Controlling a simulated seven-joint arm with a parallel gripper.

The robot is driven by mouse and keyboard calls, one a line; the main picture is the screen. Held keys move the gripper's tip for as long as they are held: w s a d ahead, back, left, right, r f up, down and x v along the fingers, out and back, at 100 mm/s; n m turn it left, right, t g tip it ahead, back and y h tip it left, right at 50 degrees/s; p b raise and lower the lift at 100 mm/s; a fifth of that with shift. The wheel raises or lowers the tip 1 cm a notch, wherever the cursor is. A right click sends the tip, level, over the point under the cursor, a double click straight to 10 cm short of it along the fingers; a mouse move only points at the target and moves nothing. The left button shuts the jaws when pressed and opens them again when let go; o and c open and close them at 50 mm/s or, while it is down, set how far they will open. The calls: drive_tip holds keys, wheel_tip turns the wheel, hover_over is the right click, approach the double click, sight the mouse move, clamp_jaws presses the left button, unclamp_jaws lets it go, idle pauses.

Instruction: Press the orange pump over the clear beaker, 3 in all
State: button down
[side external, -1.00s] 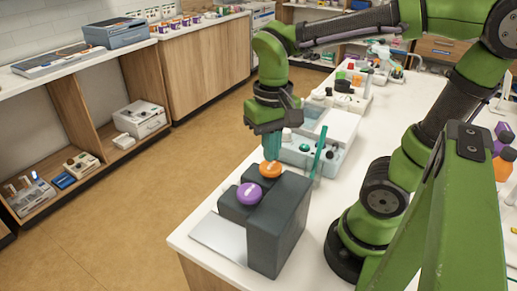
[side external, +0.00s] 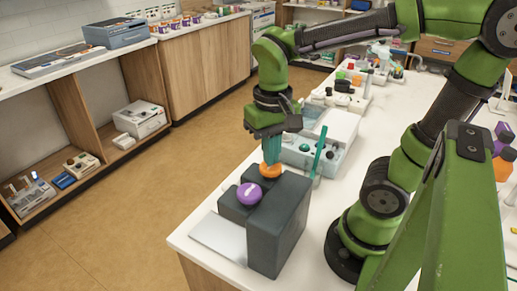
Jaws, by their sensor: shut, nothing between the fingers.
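The orange pump (side external: 270,171) is a round orange top on a dark grey block-shaped dispenser (side external: 280,228) near the front corner of the white table. A purple pump (side external: 249,193) sits beside it, nearer the camera. My gripper (side external: 271,160) is shut and empty, pointing down, with its teal fingertips at the top of the orange pump. They appear to touch it. I cannot make out a clear beaker; the space under the orange pump is hidden by the dispenser and the purple pump.
A flat pale plate (side external: 219,237) lies in front of the dispenser. A pale blue case (side external: 299,153) and a teal upright stick (side external: 319,150) stand behind it. Several items fill the table further back. Open floor (side external: 150,225) lies to the left.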

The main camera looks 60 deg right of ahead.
drive_tip(key=shift+f, duration=1.2)
drive_tip(key=shift+r, duration=1.65)
drive_tip(key=shift+f, duration=0.15)
drive_tip(key=shift+f, duration=1.5)
drive_tip(key=shift+r, duration=1.65)
drive_tip(key=shift+f, duration=0.1)
